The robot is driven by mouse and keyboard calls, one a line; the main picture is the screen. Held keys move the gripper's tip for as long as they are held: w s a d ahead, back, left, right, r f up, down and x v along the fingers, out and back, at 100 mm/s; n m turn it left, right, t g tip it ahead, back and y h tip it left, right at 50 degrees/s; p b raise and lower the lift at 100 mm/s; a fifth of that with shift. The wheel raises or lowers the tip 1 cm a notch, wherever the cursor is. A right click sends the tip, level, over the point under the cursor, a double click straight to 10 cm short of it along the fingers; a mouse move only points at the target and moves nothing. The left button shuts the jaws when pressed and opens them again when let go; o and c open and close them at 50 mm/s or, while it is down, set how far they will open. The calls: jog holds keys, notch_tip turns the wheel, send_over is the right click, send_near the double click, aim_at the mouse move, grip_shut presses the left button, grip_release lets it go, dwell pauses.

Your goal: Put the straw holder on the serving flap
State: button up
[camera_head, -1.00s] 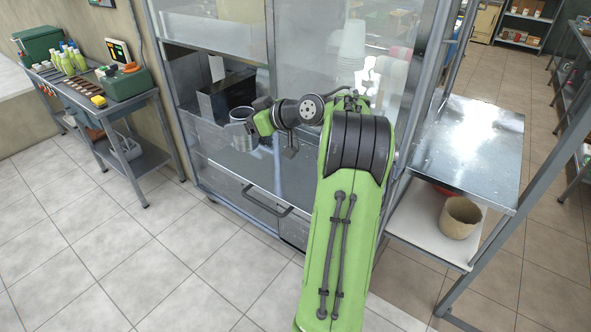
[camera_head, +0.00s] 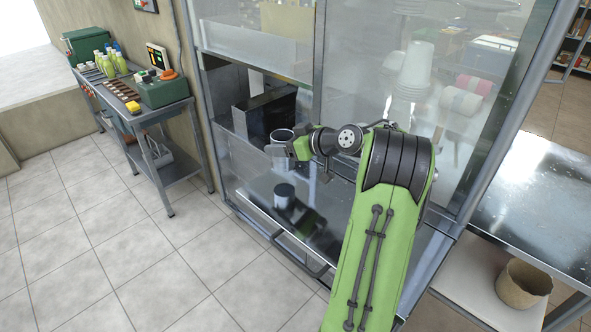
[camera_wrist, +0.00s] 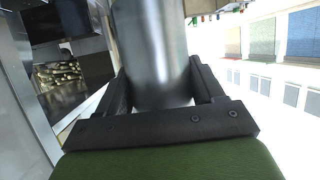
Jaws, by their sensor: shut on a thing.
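The straw holder (camera_head: 282,136) is a grey metal cylinder in front of the cabinet. My gripper (camera_head: 276,150) is shut on it. In the wrist view the straw holder (camera_wrist: 150,50) stands between the two dark fingers, and its far end is cut off by the frame. The steel surface at the right of the cabinet, which looks like the serving flap (camera_head: 540,190), is bare where it shows. It is partly cut off by the right edge and is well apart from the straw holder.
The glass-and-steel cabinet (camera_head: 320,90) is close in front of me, with an open bay holding a dark box (camera_head: 265,112). A woven pot (camera_head: 523,284) sits on the shelf below the flap. A side table (camera_head: 160,113) stands at left. The tiled floor at left is clear.

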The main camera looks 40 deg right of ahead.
aim_at(283, 165)
notch_tip(283, 165, down, 4)
jog(key=shift+w+d+f+b, duration=0.15)
jog(key=shift+f+b, duration=0.1)
jog(key=shift+b, duration=0.15)
jog(key=shift+r, duration=0.1)
jog(key=o, duration=0.9)
jog(key=shift+f, duration=0.2)
jog(key=o, duration=0.4)
jog(key=shift+r, duration=0.1)
